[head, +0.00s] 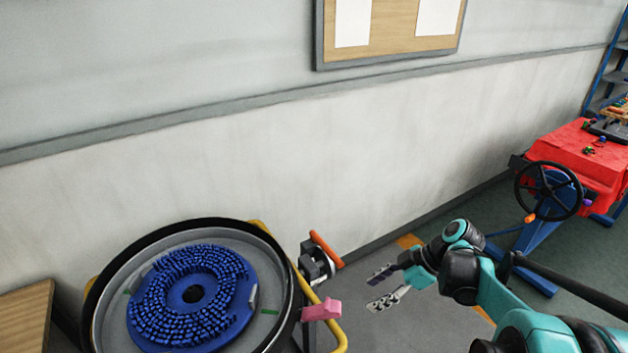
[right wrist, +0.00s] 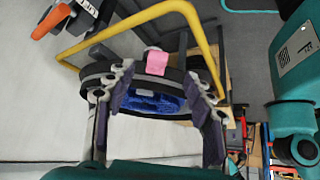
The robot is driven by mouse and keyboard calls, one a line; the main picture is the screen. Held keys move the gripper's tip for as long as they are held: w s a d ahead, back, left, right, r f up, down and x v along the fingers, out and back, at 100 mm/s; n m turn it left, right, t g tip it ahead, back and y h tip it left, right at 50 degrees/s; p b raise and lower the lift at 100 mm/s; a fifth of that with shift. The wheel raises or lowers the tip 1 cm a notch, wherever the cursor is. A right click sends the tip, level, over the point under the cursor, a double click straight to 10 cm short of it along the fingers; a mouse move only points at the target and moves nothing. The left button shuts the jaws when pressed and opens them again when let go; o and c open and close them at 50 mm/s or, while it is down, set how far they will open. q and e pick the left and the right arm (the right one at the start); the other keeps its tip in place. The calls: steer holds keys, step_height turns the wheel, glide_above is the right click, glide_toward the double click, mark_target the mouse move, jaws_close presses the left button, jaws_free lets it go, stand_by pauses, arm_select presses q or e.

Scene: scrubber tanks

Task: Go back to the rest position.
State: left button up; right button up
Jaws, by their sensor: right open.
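My right gripper (head: 384,287) is open and empty in the head view, right of the round tank and apart from it. In the right wrist view its two fingers (right wrist: 160,105) are spread, with the tank beyond them. The tank (head: 103,292) is a round grey tub with a dark rim, at the lower left of the head view. A blue bristled disc (head: 192,295) lies in it; some blue (right wrist: 158,102) shows between the fingers in the wrist view. My left gripper is not in view.
A yellow rail (head: 330,334), a pink part (head: 322,310) and a valve with an orange handle (head: 326,249) stand at the tank's right side. A red bench (head: 575,150) with a black handwheel (head: 549,191) stands far right. A wooden surface (head: 22,318) is at lower left.

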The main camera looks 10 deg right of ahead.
steer(key=s+a+r+m+t+h, duration=0.1)
steer(key=s+a+m+t+h, duration=0.3)
steer(key=s+a+m+h, duration=0.3)
steer(key=s+a+m, duration=0.1)
steer(key=s+m, duration=0.2)
steer(key=m, duration=0.4)
steer(key=shift+s+a+r+t, duration=0.15)
steer(key=shift+s+r+t, duration=0.15)
